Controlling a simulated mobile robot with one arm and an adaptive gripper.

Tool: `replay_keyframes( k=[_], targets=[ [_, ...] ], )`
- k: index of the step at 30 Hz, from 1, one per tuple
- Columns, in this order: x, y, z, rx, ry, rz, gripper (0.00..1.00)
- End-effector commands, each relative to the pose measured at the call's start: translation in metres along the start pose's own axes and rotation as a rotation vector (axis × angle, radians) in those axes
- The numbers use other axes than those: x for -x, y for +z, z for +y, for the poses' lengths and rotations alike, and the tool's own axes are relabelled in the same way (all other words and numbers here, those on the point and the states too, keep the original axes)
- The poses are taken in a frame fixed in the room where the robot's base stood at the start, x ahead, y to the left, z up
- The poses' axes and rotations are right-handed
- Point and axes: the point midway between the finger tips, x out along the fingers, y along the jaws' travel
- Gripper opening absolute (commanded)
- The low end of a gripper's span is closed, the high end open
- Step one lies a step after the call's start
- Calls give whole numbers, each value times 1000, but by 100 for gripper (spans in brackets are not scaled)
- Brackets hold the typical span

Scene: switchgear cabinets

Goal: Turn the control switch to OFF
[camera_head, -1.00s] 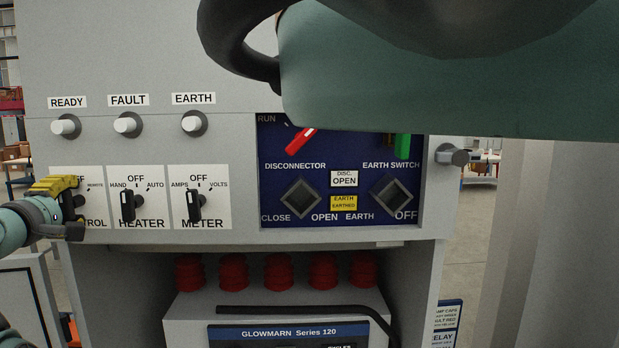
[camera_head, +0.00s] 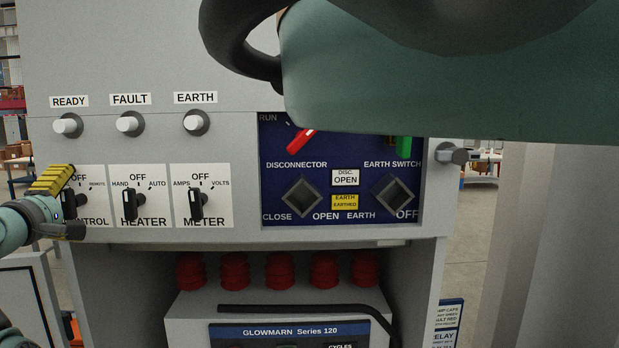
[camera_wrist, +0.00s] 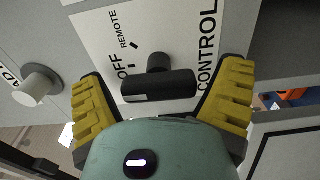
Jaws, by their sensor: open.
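The control switch (camera_wrist: 160,85) is a black bar knob on a white plate marked CONTROL, with OFF and REMOTE labels in the wrist view. Its bar lies along the line between the words OFF and CONTROL, roughly upright in the head view (camera_head: 70,204). My gripper (camera_wrist: 163,75) is open, its yellow-padded fingers standing on either side of the knob with gaps visible. In the head view my gripper (camera_head: 55,190) is at the left edge of the panel and covers part of the CONTROL plate.
The heater switch (camera_head: 129,204) and meter switch (camera_head: 195,204) sit just right. White indicator knobs (camera_head: 128,124) are above. A blue panel (camera_head: 330,213) has two square sockets. My own arm covers the upper right of the head view.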

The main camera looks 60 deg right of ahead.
Motion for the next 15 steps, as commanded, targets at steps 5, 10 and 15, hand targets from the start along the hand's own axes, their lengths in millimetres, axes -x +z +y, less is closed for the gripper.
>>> replay_keyframes(
  k=[5, 10, 15],
  targets=[
    [9, -1, 1, 0, 4, 3, 92],
    [30, -2, 1, 0, 6, 7, 92],
    [59, -2, 1, 0, 3, 7, 92]
  ],
)
